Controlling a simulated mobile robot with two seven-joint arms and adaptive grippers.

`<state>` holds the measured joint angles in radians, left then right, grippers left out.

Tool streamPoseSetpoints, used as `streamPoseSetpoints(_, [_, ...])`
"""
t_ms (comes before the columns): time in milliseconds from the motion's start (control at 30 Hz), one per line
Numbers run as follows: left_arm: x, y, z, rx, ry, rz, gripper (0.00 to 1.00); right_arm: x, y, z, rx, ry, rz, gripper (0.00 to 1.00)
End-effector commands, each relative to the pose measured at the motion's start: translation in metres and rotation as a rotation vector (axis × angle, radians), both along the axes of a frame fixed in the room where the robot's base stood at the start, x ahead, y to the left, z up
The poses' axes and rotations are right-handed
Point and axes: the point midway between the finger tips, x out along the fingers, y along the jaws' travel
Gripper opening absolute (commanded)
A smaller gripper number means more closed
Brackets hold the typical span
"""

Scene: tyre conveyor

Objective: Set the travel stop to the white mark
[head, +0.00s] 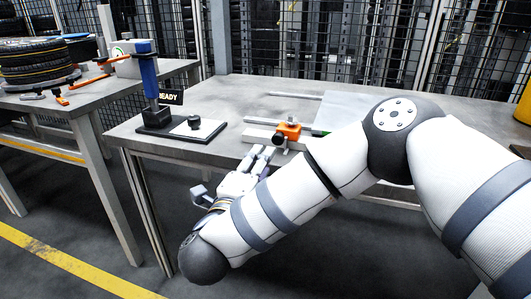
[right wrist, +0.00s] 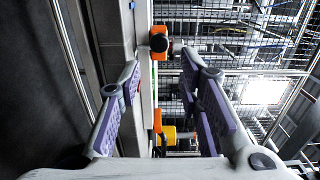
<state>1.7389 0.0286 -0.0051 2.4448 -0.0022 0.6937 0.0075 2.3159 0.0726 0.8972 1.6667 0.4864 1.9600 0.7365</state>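The orange travel stop (head: 288,131) sits on a pale rail (head: 262,135) on the grey table, with a dark knob at its front. In the right wrist view the orange stop (right wrist: 160,44) with its black knob is ahead, beyond the fingertips. My right gripper (head: 262,153) is just in front of the stop at the table's near edge. In the right wrist view the gripper (right wrist: 166,78) has its purple-padded fingers wide apart with nothing between the pads. A green strip (head: 319,133) lies beside the stop. I cannot make out the white mark. My left gripper is not in view.
A blue post (head: 148,75) with a READY sign (head: 170,97) and a black base plate (head: 181,130) stand left of the rail. A side table (head: 100,97) holds stacked tyres (head: 36,62). My right arm covers the table's right part.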

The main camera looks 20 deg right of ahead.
Motion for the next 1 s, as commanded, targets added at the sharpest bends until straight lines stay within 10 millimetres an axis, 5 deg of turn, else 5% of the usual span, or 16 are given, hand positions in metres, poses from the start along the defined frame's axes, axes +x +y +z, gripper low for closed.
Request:
streamPoseSetpoints(433, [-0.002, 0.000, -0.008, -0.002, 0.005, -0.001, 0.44, 0.082, -0.056, 0.000, -0.003, 0.001, 0.001, 0.32])
streamPoseSetpoints(833, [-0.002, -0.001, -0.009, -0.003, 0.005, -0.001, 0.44, 0.097, -0.065, 0.000, -0.005, 0.002, 0.005, 0.32])
streamPoseSetpoints(1000, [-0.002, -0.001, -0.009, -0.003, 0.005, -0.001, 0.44, 0.096, -0.065, 0.000, -0.004, 0.003, 0.005, 0.00])
